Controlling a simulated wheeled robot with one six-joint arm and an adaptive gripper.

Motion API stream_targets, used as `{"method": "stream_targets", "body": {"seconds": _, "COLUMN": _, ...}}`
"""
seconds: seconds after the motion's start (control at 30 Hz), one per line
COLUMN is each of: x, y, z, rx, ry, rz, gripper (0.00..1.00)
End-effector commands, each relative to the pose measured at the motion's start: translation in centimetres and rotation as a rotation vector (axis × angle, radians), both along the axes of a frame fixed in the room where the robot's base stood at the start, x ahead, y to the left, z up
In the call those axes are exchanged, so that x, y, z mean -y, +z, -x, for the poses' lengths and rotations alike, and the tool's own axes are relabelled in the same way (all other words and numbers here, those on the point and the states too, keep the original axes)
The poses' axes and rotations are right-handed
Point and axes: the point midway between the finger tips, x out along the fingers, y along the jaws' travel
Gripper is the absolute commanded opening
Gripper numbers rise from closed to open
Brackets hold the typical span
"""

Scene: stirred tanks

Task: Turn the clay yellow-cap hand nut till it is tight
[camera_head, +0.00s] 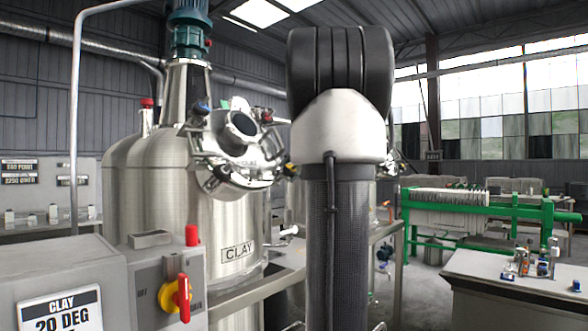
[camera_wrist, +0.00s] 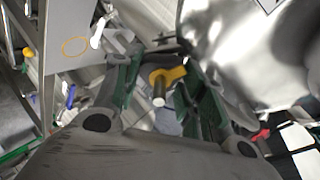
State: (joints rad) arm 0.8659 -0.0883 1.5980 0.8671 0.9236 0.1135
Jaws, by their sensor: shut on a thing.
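The tank marked CLAY (camera_head: 150,200) stands left of centre in the head view, with a round hatch (camera_head: 238,140) on its upper side. Hand nuts with coloured caps ring the hatch. The yellow-cap hand nut (camera_head: 290,170) is at the hatch's right edge, small and partly lost beside my arm. In the wrist view the yellow cap (camera_wrist: 172,75) shows between my green-padded fingers, with a grey stud end (camera_wrist: 159,97) near it. My gripper (camera_wrist: 156,82) is closed around this nut. How tight the nut is cannot be seen.
A blue-cap nut (camera_head: 203,107) and a red-cap nut (camera_head: 267,117) sit on the same hatch. A control box (camera_head: 165,285) with a red and yellow switch stands in front left. A bench (camera_head: 520,285) with small items is at right.

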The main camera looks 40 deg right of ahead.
Motion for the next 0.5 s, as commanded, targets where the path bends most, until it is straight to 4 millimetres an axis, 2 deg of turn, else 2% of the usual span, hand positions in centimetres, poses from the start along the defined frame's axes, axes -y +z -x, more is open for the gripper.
{"method": "stream_targets", "body": {"seconds": 0.5, "x": 0.03, "y": -0.04, "z": 0.04, "rx": -0.013, "ry": -0.093, "rz": -0.147, "gripper": 0.17}}
